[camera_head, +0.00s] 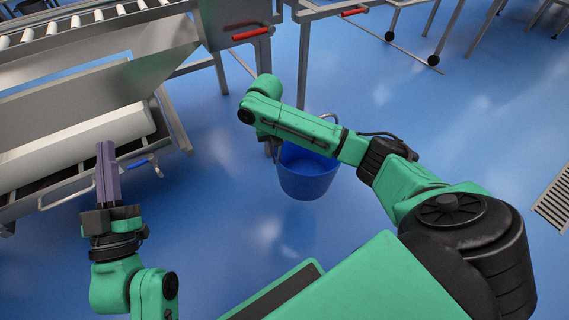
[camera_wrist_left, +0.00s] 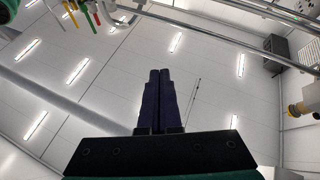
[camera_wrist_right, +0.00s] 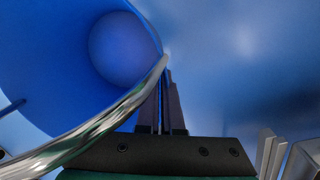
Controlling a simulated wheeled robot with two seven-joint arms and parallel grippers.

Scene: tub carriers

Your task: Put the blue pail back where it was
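The blue pail (camera_head: 308,182) is below my right forearm in the head view, its rim partly hidden by the arm. I cannot tell whether it touches the floor. In the right wrist view the pail (camera_wrist_right: 60,60) fills the upper left, its open mouth facing the camera. Its shiny metal handle (camera_wrist_right: 110,118) runs up to the fingertips. My right gripper (camera_wrist_right: 163,78) has its fingers nearly together with the handle at them, and looks shut on it. My left gripper (camera_head: 105,148) is shut and empty, pointing up, away from the pail; it also shows in the left wrist view (camera_wrist_left: 159,75).
A metal roller conveyor (camera_head: 75,28) with a sloped chute and a white roll (camera_head: 75,148) stands at the left, close to my left gripper. Metal frames with red handles (camera_head: 250,33) stand at the back. A floor grate (camera_head: 556,198) lies at right. Blue floor is clear around the pail.

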